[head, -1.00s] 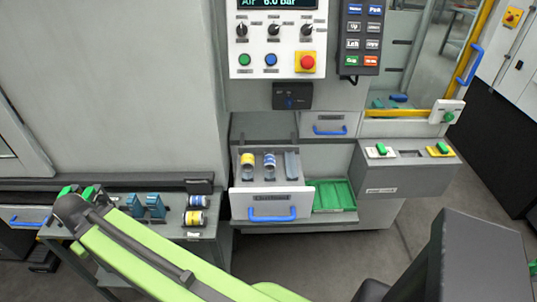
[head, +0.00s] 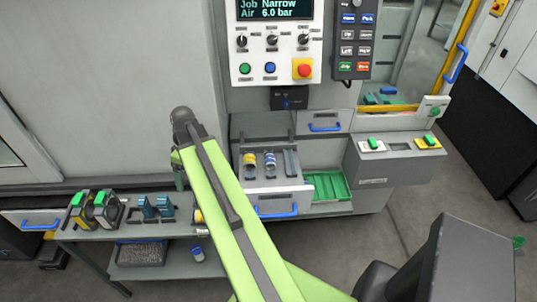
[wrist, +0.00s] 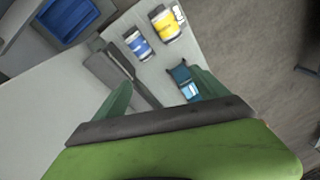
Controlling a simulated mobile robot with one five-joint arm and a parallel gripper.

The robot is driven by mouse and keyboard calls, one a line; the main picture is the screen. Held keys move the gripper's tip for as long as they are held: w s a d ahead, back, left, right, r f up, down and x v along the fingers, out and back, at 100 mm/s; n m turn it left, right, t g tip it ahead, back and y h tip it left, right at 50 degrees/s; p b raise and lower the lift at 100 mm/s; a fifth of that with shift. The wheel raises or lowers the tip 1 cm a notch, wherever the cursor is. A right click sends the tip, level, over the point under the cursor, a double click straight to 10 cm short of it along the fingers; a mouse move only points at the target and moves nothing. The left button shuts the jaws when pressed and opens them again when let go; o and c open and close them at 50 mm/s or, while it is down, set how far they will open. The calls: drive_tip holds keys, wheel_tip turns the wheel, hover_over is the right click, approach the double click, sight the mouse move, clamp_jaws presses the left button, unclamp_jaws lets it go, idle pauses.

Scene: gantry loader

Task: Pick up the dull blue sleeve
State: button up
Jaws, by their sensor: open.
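On the bench in the wrist view, a short cylinder with a blue band (wrist: 138,45) lies beside one with a yellow band (wrist: 165,22). The blue-banded one looks like the sleeve, though I cannot tell its exact shade. In the head view my arm hides most of this pair. Another blue-banded cylinder (head: 197,254) is on the lower shelf, and one (head: 270,160) is in the open drawer. My gripper (wrist: 161,78) is open and empty above the bench, its fingers apart. In the head view my arm hides the fingers.
Two dull blue blocks (head: 157,207) and two black, green-topped units (head: 92,209) stand on the bench (head: 92,235). The open drawer (head: 280,194) is right of my arm, with a green tray (head: 328,186) beside it. The control panel (head: 274,45) rises behind.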

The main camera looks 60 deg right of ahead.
drive_tip(key=s+d, duration=0.4)
drive_tip(key=d, duration=0.2)
drive_tip(key=s+d+r+n+t+p, duration=0.1)
drive_tip(key=s+d, duration=0.3)
drive_tip(key=d, duration=0.2)
drive_tip(key=s+d+r+n, duration=0.1)
drive_tip(key=s+d, duration=0.3)
drive_tip(key=d, duration=0.2)
drive_tip(key=shift+d+r+t+y, duration=0.2)
drive_tip(key=shift+t+y, duration=0.1)
drive_tip(key=shift+y, duration=0.1)
drive_tip(key=r+n+t, duration=0.1)
drive_tip(key=n, duration=0.1)
hover_over(271, 157)
drive_tip(key=s+d, duration=0.1)
drive_tip(key=s, duration=0.2)
drive_tip(key=b+x, duration=0.3)
drive_tip(key=w+b+x, duration=0.1)
drive_tip(key=b+x, duration=0.2)
drive_tip(key=x, duration=0.1)
drive_tip(key=shift+w+d+f, duration=0.1)
drive_tip(key=shift+d+f, duration=0.05)
drive_tip(key=shift+f, duration=0.05)
drive_tip(key=shift+r, duration=0.15)
drive_tip(key=c, duration=1.7)
